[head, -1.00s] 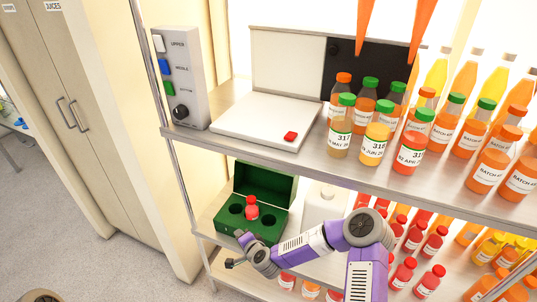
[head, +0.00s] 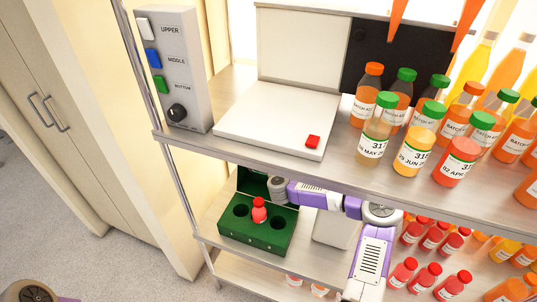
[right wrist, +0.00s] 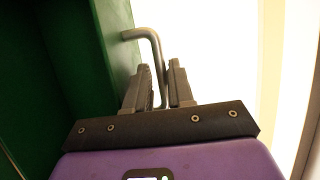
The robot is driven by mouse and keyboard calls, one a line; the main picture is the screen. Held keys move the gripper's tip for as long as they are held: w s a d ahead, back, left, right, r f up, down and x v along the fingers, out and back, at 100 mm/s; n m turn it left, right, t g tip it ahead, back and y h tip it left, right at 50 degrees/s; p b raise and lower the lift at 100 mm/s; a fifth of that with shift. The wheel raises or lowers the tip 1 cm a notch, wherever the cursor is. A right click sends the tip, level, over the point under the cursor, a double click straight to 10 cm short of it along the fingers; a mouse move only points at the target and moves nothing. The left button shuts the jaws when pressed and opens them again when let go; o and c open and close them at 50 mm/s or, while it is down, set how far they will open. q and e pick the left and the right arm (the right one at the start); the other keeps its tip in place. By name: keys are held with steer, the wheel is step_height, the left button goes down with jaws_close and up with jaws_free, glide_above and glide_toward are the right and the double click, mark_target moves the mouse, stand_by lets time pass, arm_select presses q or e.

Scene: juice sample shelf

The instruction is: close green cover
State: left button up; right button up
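The green box (head: 256,238) stands on the middle shelf with round holes in its top and a red-capped bottle (head: 259,212) in one hole. Its green cover (head: 255,182) is raised at the back, partly hidden by the upper shelf and my right arm. In the right wrist view the green surface (right wrist: 118,45) carries a bent metal handle (right wrist: 140,34). My right gripper (right wrist: 160,72) has its two fingers on either side of the handle's bar, with hardly any gap. In the head view these fingers are hidden.
The upper shelf (head: 225,150) overhangs the box, with a white plate with a red button (head: 265,118) and several juice bottles (head: 410,150). A white container (head: 335,229) stands right of the box. A button panel (head: 178,70) is at the left.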

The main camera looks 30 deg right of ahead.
steer(key=shift+w, duration=0.1)
steer(key=shift+c, duration=0.3)
jaws_close()
